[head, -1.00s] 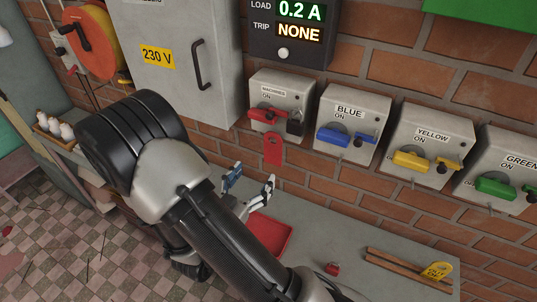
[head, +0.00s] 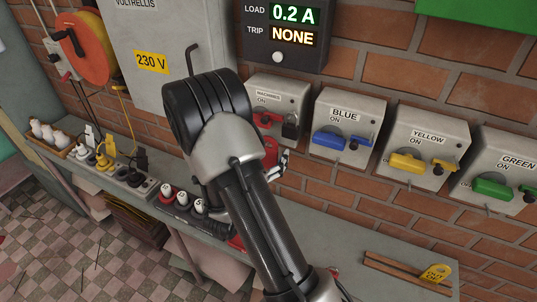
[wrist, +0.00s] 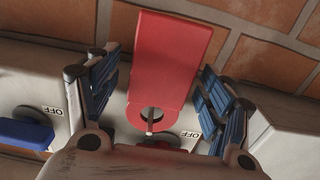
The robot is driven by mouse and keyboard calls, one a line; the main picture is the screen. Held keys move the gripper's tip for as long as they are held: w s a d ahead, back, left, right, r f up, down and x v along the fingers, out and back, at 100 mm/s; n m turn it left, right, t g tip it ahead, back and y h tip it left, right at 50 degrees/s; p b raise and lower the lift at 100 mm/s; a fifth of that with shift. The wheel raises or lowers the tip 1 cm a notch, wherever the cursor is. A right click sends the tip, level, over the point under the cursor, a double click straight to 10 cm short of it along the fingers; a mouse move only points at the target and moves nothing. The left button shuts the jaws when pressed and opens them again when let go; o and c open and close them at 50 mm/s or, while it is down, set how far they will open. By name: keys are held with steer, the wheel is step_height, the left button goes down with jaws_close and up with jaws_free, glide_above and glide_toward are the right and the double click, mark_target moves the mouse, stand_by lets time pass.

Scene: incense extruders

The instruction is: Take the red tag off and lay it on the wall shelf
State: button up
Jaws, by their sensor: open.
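The red tag (head: 271,150) hangs below the red-handled MACHINES switch box (head: 276,95), partly hidden by my arm. In the wrist view the tag (wrist: 170,60) is a flat red plate with a round hole, and a thin peg shows at the hole. My gripper (wrist: 158,92) is open, with one blue-padded finger on each side of the tag and gaps between. In the head view my gripper (head: 277,166) is at the tag, mostly hidden behind my arm. The grey wall shelf (head: 335,232) runs along the brick wall below the switches.
Blue (head: 346,125), yellow and green switch boxes stand to the right. Plugs and sockets (head: 125,174) crowd the shelf's left. Wooden strips (head: 400,270) and a yellow tag (head: 436,273) lie at its right. Bare shelf shows between.

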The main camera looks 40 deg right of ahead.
mark_target(268, 153)
steer(key=c, duration=1.2)
steer(key=shift+o, duration=0.2)
steer(key=shift+r, duration=0.25)
steer(key=shift+a, duration=0.15)
steer(key=shift+b+v, duration=0.45)
steer(key=shift+v, duration=2.45)
steer(key=shift+r, duration=0.2)
